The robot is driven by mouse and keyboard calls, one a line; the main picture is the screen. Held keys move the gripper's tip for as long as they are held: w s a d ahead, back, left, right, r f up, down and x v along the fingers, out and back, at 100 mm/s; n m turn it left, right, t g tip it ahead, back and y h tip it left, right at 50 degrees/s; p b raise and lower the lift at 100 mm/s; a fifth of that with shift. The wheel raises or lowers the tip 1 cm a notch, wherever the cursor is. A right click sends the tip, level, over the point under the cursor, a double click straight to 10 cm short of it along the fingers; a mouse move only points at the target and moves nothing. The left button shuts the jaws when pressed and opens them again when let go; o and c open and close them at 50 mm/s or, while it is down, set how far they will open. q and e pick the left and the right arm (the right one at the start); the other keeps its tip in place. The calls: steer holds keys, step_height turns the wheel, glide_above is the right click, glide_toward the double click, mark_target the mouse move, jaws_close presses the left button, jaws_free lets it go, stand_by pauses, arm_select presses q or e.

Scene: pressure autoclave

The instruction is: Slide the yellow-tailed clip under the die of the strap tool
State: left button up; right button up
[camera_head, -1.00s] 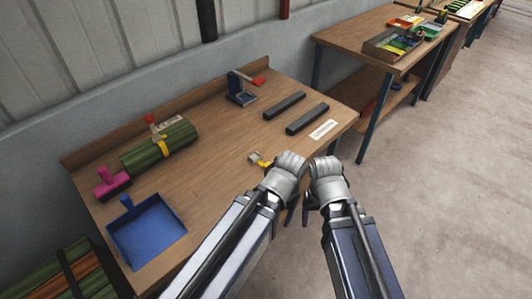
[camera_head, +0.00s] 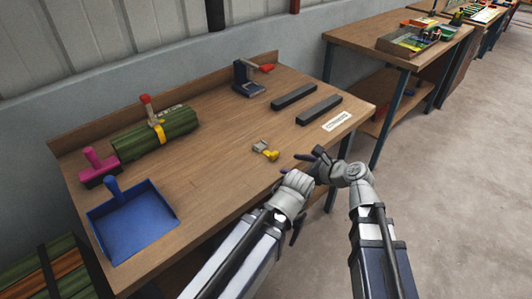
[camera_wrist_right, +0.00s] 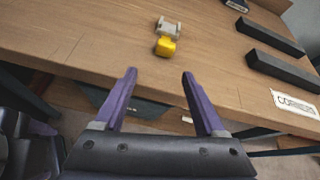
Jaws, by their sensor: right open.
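The yellow-tailed clip (camera_head: 265,150) lies on the workbench near its front edge, grey body toward the back and yellow tail toward the front. It also shows in the right wrist view (camera_wrist_right: 167,37), beyond the fingertips. My right gripper (camera_wrist_right: 159,75) is open and empty, short of the clip; in the head view it is by the front edge (camera_head: 307,156). My left gripper is mostly hidden behind its wrist (camera_head: 295,190), so its jaws cannot be judged. A dark press-like tool with a red handle (camera_head: 248,78), possibly the strap tool, stands at the back right of the bench.
Two dark bars (camera_head: 318,110) and a white label (camera_head: 337,121) lie right of the clip. A strapped green bundle (camera_head: 170,130) with a red-topped tool, a pink-handled tool (camera_head: 98,165) and a blue dustpan (camera_head: 135,225) occupy the left. The bench middle (camera_head: 215,140) is clear.

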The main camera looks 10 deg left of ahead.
mark_target(276, 154)
steer(key=shift+w+a+r+m+t+y+b, duration=0.1)
steer(key=shift+w+a+m+t+b, duration=0.1)
steer(key=shift+w+a+m, duration=0.25)
steer(key=shift+w+a+r+m+t+y+b, duration=0.15)
steer(key=shift+w+a+m, duration=0.2)
steer(key=shift+a, duration=0.3)
steer(key=shift+w+a+m+t+y+b, duration=0.1)
steer(key=shift+w+a+m+b, duration=0.15)
steer(key=shift+a+m, duration=0.3)
steer(key=b+x, duration=0.1)
steer(key=x, duration=0.1)
steer(key=b+x, duration=0.1)
steer(key=x, duration=0.1)
steer(key=shift+w+f, duration=0.25)
steer(key=shift+f, duration=0.1)
steer(key=shift+w+a, duration=0.15)
steer(key=shift+a, duration=0.15)
steer(key=shift+c, duration=0.4)
jaws_close()
